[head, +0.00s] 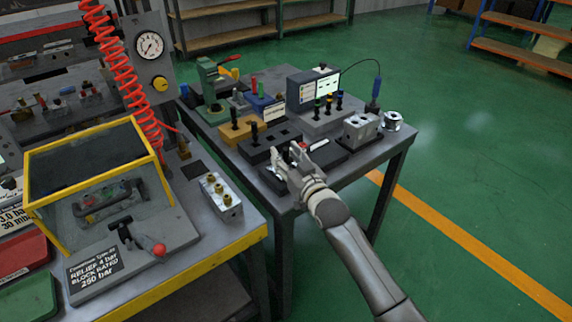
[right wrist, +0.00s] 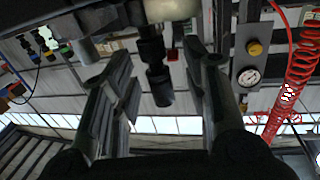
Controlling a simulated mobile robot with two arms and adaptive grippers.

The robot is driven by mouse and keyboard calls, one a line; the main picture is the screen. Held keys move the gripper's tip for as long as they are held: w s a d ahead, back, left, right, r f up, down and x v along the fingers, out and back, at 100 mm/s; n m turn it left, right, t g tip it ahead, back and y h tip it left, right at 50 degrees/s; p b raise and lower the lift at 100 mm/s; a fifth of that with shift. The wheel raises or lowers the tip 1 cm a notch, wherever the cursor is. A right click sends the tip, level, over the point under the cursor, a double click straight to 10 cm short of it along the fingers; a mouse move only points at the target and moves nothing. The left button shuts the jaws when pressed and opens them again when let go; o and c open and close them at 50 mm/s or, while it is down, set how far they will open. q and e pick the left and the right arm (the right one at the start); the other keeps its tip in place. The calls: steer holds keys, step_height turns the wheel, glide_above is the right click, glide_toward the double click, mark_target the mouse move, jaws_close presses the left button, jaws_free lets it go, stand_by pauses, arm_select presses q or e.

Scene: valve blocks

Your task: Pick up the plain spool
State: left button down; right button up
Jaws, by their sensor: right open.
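My right gripper (head: 289,160) is over the front part of the dark tray (head: 259,154) on the far bench. In the right wrist view, which is upside down, its two fingers (right wrist: 160,100) are open. A dark, stepped cylindrical spool (right wrist: 154,62) shows between them in the picture, with clear space on both sides; its depth relative to the fingertips is hard to judge. Two dark upright pieces (head: 254,131) stand by the orange block (head: 238,134) behind the tray. I cannot tell which piece is the plain spool. My left gripper is out of view.
A display box (head: 312,89), a metal valve block (head: 360,128) and a green vice (head: 212,84) stand on the far bench. The near bench holds a yellow-framed guard (head: 92,165), a lever with a red knob (head: 159,250) and a block with brass fittings (head: 221,198).

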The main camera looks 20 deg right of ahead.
steer(key=shift+w, duration=0.25)
jaws_close()
steer(key=shift+r, duration=0.1)
step_height(320, 180, up, 27)
steer(key=p, duration=0.1)
steer(key=s+a+f+m+h+p, duration=0.1)
steer(key=s+f, duration=0.4)
steer(key=f, duration=0.2)
steer(key=s+a+f, duration=0.1)
steer(key=s+f, duration=0.4)
steer(key=f, duration=0.3)
steer(key=s+d+f+h, duration=0.1)
steer(key=s+f, duration=0.2)
steer(key=s, duration=0.4)
steer(key=s+f+h, duration=0.1)
steer(key=s+f, duration=0.2)
steer(key=s, duration=0.3)
steer(key=w+r+y, duration=0.1)
steer(key=w+r, duration=0.2)
steer(key=w, duration=0.4)
steer(key=w+r+y, duration=0.1)
steer(key=w+r, duration=0.3)
steer(key=w, duration=0.2)
steer(key=w+d+r+n+y, duration=0.1)
steer(key=w+r, duration=0.9)
steer(key=r, duration=0.5)
steer(key=shift+b, duration=0.45)
